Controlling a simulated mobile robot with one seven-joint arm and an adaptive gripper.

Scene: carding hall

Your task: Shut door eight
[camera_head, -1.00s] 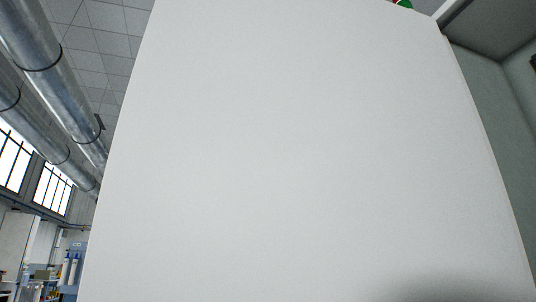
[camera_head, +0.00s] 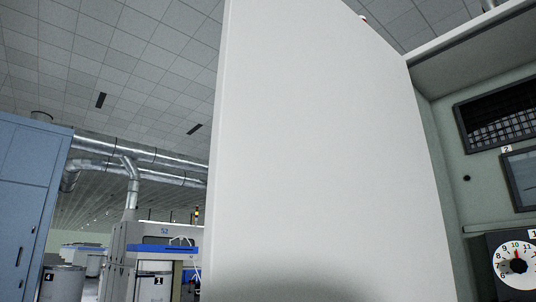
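A large plain white door panel (camera_head: 320,160) stands open and upright in the middle of the head view. Its right edge meets a grey-green cabinet housing (camera_head: 450,150) on the right, so the cabinet interior shows. No number can be read on the panel, so I cannot tell from it whether this is door eight. A soft dark shadow lies along the panel's lower part. My gripper is not in view.
The cabinet holds a dark mesh window (camera_head: 502,118), a screen (camera_head: 523,180) and a numbered dial (camera_head: 515,266). Metal ducts (camera_head: 140,155) run overhead.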

